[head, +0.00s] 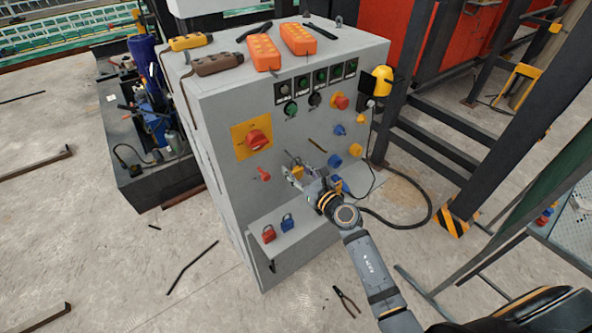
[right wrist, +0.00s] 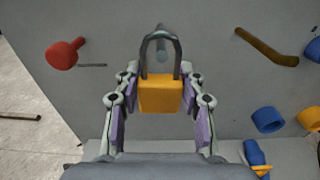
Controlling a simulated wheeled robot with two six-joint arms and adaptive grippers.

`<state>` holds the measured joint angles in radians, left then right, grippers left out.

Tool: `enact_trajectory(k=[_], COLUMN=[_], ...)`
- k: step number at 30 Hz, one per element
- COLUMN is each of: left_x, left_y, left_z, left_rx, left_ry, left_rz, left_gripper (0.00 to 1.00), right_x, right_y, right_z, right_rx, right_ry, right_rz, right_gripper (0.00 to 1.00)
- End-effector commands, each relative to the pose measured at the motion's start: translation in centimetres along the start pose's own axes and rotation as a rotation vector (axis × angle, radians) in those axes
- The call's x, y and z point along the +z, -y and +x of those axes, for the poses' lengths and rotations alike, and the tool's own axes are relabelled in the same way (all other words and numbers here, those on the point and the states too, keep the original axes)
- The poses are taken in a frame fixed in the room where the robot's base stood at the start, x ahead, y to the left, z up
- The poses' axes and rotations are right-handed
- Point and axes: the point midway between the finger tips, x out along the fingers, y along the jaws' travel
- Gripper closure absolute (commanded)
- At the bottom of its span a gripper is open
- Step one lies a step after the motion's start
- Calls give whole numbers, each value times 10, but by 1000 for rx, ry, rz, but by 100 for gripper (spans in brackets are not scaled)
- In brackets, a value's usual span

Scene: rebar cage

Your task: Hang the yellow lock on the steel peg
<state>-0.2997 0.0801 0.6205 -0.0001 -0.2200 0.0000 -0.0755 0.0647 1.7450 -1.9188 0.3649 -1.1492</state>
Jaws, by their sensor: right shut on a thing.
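The yellow lock (right wrist: 160,93) has an orange-yellow body and a dark steel shackle standing upright above it. My right gripper (right wrist: 160,100) is shut on the sides of the lock's body, with a finger on each side. In the head view the right gripper (head: 296,176) is close to the front of the grey cabinet, and the lock (head: 297,172) is partly hidden by it. A grey steel peg (right wrist: 161,54) shows in the right wrist view within the outline of the shackle's loop. I cannot tell whether the shackle is around the peg or in front of it. My left gripper is not in view.
The grey cabinet (head: 225,190) carries a red rotary switch (head: 257,140), a red knob (right wrist: 64,54), a brown bar (right wrist: 265,47) and blue sockets (right wrist: 268,120). A red lock (head: 269,234) and a blue lock (head: 287,224) are on its lower ledge. A black cable hangs at right.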

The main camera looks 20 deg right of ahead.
Motion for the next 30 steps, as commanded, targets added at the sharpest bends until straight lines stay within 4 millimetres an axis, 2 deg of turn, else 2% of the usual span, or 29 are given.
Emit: enact_trajectory(k=[1, 6, 17, 20, 27, 30], left_x=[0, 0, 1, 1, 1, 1], left_y=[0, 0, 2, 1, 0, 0], left_z=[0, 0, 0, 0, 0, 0], left_rx=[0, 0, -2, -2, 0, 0], left_ry=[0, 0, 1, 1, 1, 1], left_rz=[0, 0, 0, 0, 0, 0], left_gripper=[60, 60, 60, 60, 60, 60], right_x=[0, 0, -1, -2, -2, -2], right_y=[0, 0, 0, 0, 0, 0], right_z=[0, 0, -5, -20, -80, -100], right_rx=[0, 0, 0, 0, 2, 2], right_ry=[-1, -1, -2, -4, -6, -5], right_rz=[0, 0, -1, -2, -4, -2], right_gripper=[56, 34, 34, 34, 34, 34])
